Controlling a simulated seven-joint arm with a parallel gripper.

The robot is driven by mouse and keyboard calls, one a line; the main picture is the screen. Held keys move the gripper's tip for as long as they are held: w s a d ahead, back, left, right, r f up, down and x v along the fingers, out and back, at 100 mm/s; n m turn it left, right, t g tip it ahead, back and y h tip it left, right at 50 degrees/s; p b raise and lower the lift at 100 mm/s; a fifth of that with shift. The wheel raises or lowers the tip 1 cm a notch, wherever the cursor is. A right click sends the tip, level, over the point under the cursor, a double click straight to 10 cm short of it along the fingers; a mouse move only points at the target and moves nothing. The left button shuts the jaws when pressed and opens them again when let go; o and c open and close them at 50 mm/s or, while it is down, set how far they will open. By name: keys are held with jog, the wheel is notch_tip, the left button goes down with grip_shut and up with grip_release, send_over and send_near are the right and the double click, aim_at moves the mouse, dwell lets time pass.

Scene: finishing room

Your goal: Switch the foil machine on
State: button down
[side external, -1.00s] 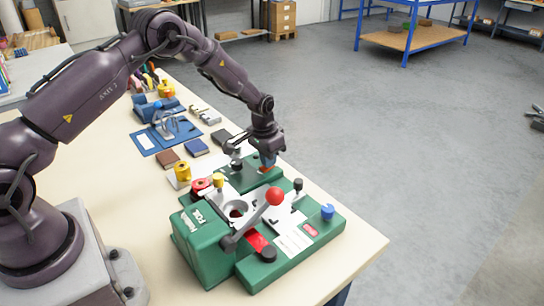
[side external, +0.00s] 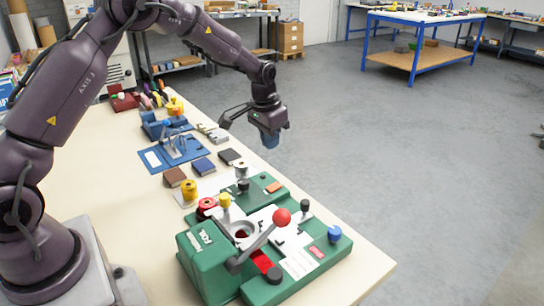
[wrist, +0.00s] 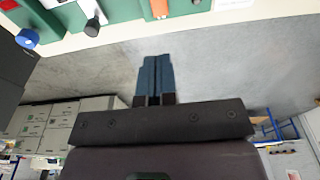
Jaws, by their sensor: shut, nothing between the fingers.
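The green foil machine (side external: 205,268) stands on the near end of the table, with a red-ball lever (side external: 282,216), a blue knob (side external: 334,234) and black knobs. A small orange piece (side external: 273,187) sits on its back green part; whether it is a switch, and its on or off state, I cannot tell. In the wrist view the machine's green edge (wrist: 122,12) and blue knob (wrist: 27,38) show at the top. My gripper (side external: 270,140) hangs above and behind the machine, apart from it. Its blue fingers (wrist: 155,60) are together, empty.
A yellow spool (side external: 189,190), brown and dark blocks (side external: 203,166) and a blue fixture (side external: 150,160) lie on the table (side external: 110,190) behind and left of the machine. The lever and knobs stand up from the machine. Open floor lies right of the table.

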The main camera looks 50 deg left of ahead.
jog(key=shift+s+r, duration=0.1)
jog(key=shift+r, duration=0.5)
jog(key=d+n+y, duration=0.1)
jog(key=n, duration=0.5)
jog(key=w+d+n+y, duration=0.1)
jog(key=n, duration=0.5)
jog(key=d+n+g+y, duration=0.1)
jog(key=n, duration=0.5)
jog(key=shift+w+d+r, duration=0.2)
jog(key=shift+w+r, duration=0.05)
